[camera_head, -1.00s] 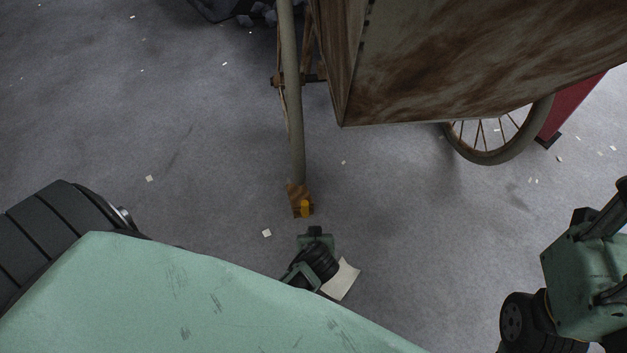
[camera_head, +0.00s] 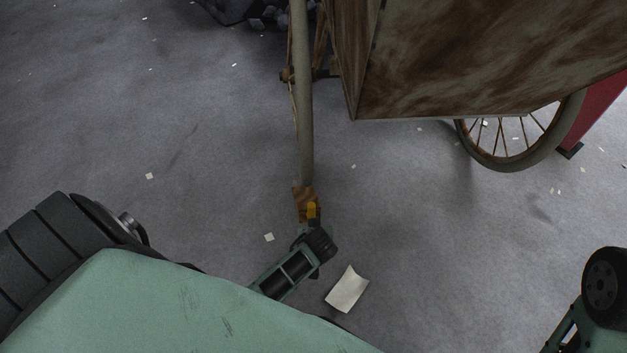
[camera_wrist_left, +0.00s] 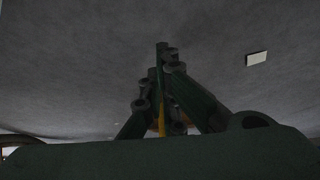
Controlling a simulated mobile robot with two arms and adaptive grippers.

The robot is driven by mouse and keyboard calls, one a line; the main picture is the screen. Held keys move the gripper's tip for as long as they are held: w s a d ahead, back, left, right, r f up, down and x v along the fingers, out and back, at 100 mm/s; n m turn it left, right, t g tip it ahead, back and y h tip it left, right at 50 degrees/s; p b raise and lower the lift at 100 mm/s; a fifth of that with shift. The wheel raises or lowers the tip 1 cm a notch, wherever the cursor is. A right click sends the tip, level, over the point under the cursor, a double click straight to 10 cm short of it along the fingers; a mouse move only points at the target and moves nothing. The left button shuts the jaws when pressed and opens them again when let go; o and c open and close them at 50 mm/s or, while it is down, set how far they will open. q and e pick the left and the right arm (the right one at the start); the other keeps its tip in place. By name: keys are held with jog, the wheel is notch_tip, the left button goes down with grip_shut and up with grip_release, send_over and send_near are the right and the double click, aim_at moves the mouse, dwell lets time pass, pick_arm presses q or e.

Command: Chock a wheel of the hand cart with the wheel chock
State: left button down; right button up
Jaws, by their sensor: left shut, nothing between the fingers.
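The hand cart's box (camera_head: 450,60) is rusty and fills the upper right of the head view. Its near wheel (camera_head: 304,110) shows edge-on, and its far spoked wheel (camera_head: 510,140) stands at the right. The wheel chock (camera_head: 305,193), brown with a yellow part, lies on the floor at the foot of the near wheel and seems to touch it. My left gripper (camera_head: 313,222) is right at the chock's near side, partly covering it. In the left wrist view its fingers (camera_wrist_left: 163,75) are closed together, with a bit of yellow behind them. My right gripper is out of view.
A pale sheet of paper (camera_head: 347,289) lies on the floor right of my left wrist. Small white scraps are scattered around. A red object (camera_head: 593,112) stands beside the far wheel, and dark rubble (camera_head: 265,14) lies at the top. The floor at left is mostly clear.

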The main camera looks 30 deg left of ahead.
pick_arm(q)
jog(key=shift+w+a, duration=0.25)
jog(key=shift+w, duration=0.05)
jog(key=shift+w+a+r, duration=0.1)
jog(key=shift+w+a, duration=0.05)
jog(key=shift+w, duration=0.05)
jog(key=shift+w+a, duration=0.45)
jog(key=shift+w, duration=0.2)
jog(key=shift+w+a, duration=0.45)
jog(key=shift+w, duration=0.15)
jog(key=shift+s, duration=0.1)
